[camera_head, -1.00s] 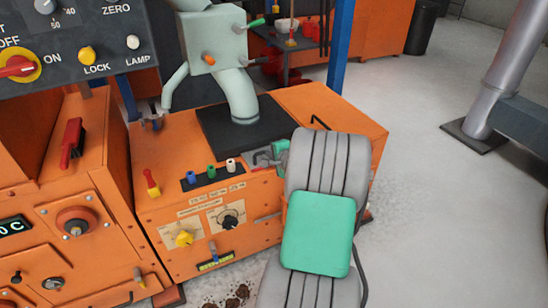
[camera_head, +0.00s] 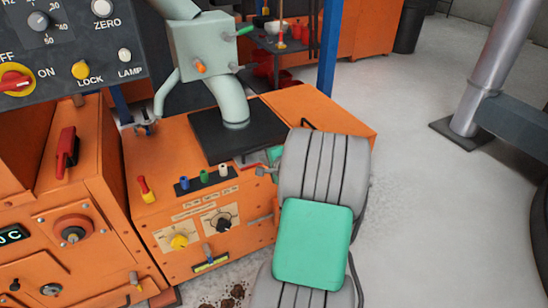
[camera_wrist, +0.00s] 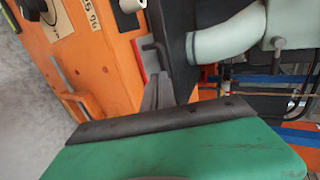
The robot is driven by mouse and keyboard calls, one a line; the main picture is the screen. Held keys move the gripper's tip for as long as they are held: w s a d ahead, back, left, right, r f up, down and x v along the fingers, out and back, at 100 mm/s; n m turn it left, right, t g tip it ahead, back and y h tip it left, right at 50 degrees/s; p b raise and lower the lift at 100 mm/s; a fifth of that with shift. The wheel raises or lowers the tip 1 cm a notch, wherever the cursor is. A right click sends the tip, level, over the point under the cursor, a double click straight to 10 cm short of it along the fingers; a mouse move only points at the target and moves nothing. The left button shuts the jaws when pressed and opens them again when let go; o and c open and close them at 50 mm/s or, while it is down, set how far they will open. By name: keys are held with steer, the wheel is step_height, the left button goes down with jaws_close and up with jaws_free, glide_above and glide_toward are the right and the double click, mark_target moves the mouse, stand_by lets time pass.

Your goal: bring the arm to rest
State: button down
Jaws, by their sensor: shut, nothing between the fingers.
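My arm, grey with a green cover, rises at the lower middle of the head view. My gripper (camera_wrist: 157,92) shows in the wrist view as grey fingers closed together beyond a dark plate and green housing, with nothing between them. In the head view it is mostly hidden behind my arm; only a small part shows at the arm's left edge. The fingers point toward the orange machine (camera_head: 180,148), close to its black top plate (camera_head: 205,140). I cannot tell from these views whether they touch it.
A pale green spout (camera_head: 232,105) stands on the black plate. A control panel (camera_head: 60,60) and a red-handled lever (camera_head: 67,150) are at left. A blue post (camera_head: 328,50) stands behind. At right, a grey pipe (camera_head: 490,70) rises from clear floor (camera_head: 410,200).

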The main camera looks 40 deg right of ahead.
steer(key=d+v, duration=0.1)
steer(key=v, duration=0.5)
steer(key=w+a+r+n+g+y+p, duration=0.1)
steer(key=a+r+n+g+y+p, duration=0.1)
steer(key=a+r+n+p, duration=0.6)
steer(key=w+a+r+n+g+y+p, duration=0.1)
steer(key=a+r+n+g+p, duration=0.15)
steer(key=a+r+p, duration=0.7)
steer(key=s+a+r+n+g+p, duration=0.2)
steer(key=s+a+r+n+p, duration=0.2)
steer(key=a, duration=0.4)
steer(key=s+a+r+n+g+p, duration=0.2)
steer(key=s+a+r+n+p, duration=0.1)
steer(key=s+a+r+n, duration=0.3)
steer(key=s+a+r, duration=0.1)
steer(key=s+a, duration=0.1)
steer(key=s, duration=0.1)
steer(key=shift+s+a+p, duration=0.2)
steer(key=shift+a+p, duration=0.15)
steer(key=shift+p, duration=0.05)
